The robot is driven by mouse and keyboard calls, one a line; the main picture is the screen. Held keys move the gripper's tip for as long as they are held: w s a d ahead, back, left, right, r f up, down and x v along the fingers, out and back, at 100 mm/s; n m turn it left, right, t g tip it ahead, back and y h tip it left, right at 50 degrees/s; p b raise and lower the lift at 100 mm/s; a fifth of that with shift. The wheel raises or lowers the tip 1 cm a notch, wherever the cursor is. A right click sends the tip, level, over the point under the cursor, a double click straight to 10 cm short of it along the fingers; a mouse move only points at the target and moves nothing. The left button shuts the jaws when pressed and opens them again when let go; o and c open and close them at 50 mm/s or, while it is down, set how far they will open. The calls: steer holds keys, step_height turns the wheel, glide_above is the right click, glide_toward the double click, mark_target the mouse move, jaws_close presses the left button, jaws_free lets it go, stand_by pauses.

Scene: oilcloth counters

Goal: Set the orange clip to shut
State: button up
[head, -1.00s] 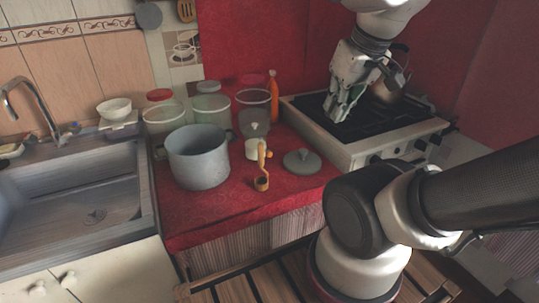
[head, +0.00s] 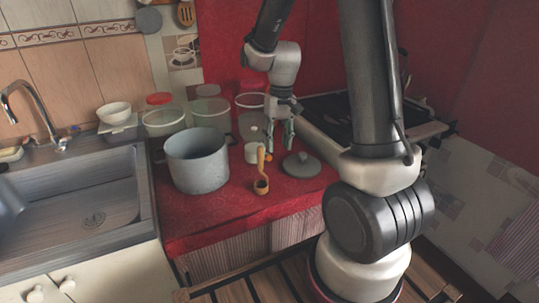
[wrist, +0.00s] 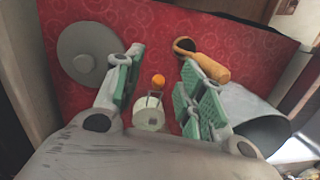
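The orange clip (wrist: 158,81) shows in the wrist view as a small round orange end on a thin wire lever, at the side of a small pale canister (wrist: 149,117). In the head view the clip (head: 268,157) is a small orange spot at the right of the canister (head: 252,152), partly behind the wooden scoop. My gripper (head: 281,142) is above and just right of the canister. In the wrist view my gripper (wrist: 160,88) is open, its green-padded fingers apart on either side of the clip, with nothing held. Whether the clip touches a finger cannot be told.
A wooden scoop (wrist: 208,63) stands close to the right finger in the wrist view; it also shows in the head view (head: 261,172). A grey lid (head: 301,165) lies right of the canister. A large grey pot (head: 197,160) stands left. Clear jars (head: 210,112) stand behind on the red cloth (head: 220,215).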

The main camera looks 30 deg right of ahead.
mark_target(269, 156)
steer(key=w, duration=0.1)
steer(key=w+t, duration=0.1)
steer(key=w, duration=0.1)
steer(key=shift+w+a+r, duration=0.1)
steer(key=shift+a+r, duration=0.05)
steer(key=shift+a, duration=0.05)
steer(key=f, duration=0.7)
steer(key=shift+w+a+f, duration=0.1)
steer(key=shift+a+f, duration=0.05)
steer(key=shift+a, duration=0.25)
jaws_close()
